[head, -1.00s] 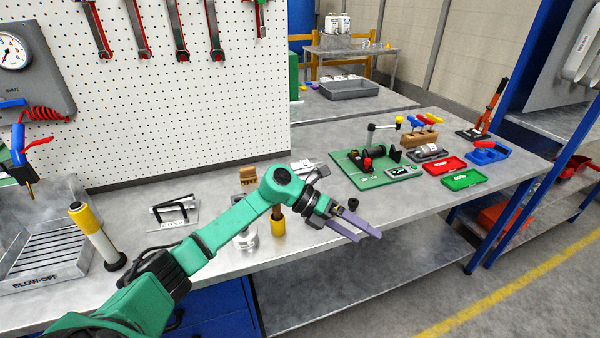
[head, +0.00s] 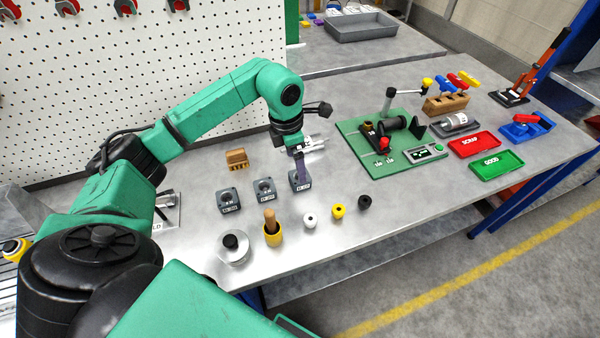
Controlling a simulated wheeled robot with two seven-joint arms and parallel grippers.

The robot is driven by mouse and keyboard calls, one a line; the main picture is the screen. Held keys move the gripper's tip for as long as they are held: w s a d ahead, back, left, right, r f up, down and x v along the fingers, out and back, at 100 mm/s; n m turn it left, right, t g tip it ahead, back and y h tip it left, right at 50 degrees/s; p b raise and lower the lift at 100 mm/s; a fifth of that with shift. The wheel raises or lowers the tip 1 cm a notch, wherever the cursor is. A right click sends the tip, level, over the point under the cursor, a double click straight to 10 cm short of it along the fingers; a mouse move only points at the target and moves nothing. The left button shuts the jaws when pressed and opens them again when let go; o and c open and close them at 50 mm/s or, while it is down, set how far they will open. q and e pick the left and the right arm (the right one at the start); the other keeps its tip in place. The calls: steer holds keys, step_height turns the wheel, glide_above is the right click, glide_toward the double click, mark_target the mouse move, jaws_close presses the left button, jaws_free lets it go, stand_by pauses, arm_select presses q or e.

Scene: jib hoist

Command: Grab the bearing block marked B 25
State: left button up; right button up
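Three dark grey bearing blocks stand in a slanting row on the bench: a left block (head: 229,201), a middle block (head: 264,190) and a right block (head: 300,181). Each has a round bore and a small white front label. The labels are too small to read surely, so I cannot tell which is B 25. My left gripper (head: 302,174) points down at the right block, its lavender finger overlapping that block in the picture. I cannot tell whether it touches the block or how far apart the fingers are. My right gripper is out of view.
White (head: 310,219), yellow (head: 338,211) and black (head: 365,201) small parts lie in front. A green fixture board (head: 359,145), red tray (head: 473,145) and green tray (head: 497,162) are right.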

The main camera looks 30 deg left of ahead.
mark_target(296, 186)
arm_select(q)
steer(key=f+p, duration=0.1)
steer(key=f, duration=0.1)
steer(key=w+f+p, duration=0.1)
steer(key=f, duration=0.4)
steer(key=shift+w+d+f+p, duration=0.1)
steer(key=shift+w+d+p, duration=0.05)
steer(key=shift+w+p, duration=0.25)
steer(key=shift+f, duration=0.45)
steer(key=c, duration=1.5)
steer(key=shift+w, duration=0.1)
jaws_close()
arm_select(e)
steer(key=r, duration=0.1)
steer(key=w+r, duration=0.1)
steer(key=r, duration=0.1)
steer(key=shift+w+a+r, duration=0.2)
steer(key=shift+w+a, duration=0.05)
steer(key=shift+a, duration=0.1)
